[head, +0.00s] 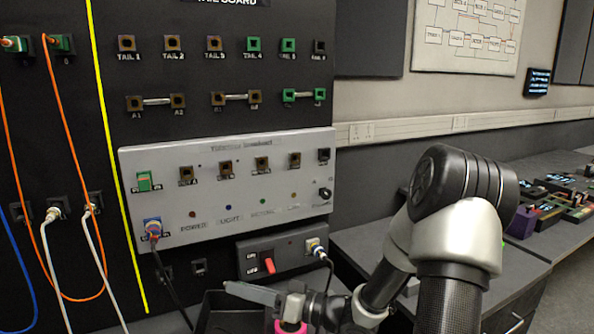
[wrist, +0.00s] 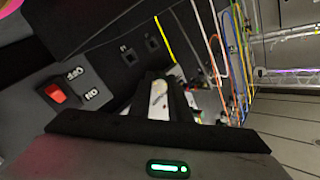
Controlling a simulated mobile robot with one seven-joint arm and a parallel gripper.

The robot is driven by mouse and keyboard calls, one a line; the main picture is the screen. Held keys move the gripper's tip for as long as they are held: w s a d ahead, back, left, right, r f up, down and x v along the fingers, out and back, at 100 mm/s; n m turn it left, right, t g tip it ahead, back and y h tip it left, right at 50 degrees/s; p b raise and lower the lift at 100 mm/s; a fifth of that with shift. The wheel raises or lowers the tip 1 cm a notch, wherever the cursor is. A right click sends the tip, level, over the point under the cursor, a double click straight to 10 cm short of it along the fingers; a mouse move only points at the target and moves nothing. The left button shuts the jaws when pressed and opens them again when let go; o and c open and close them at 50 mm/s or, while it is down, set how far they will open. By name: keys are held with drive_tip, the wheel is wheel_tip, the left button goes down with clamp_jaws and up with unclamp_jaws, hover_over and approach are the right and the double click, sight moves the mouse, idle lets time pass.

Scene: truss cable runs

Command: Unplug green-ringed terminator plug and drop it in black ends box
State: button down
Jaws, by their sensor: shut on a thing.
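My gripper (head: 236,289) is low in front of the board, at the lower middle of the head view. In the wrist view its dark fingers (wrist: 161,97) are shut on a pale thing between them, which I take to be the terminator plug (wrist: 160,100). No green ring shows on it; most of it is hidden by the fingers. A black open-topped box (head: 208,312) stands at the bottom of the head view, just below and behind the gripper. I cannot tell for sure that it is the ends box. Its inside is mostly hidden.
A switch box (head: 285,252) with a red rocker is just above the gripper. Orange and white cables hang left. A desk (head: 480,240) stands right.

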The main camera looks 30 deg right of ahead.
wheel_tip(320, 180, down, 3)
drive_tip(key=shift+f+b, duration=0.1)
drive_tip(key=shift+b, duration=0.95)
drive_tip(key=c, duration=1.6)
unclamp_jaws()
drive_tip(key=shift+o, duration=0.2)
drive_tip(key=p+v, duration=0.2)
drive_tip(key=v, duration=1.5)
drive_tip(key=shift+p, duration=0.4)
drive_tip(key=shift+s+d, duration=0.15)
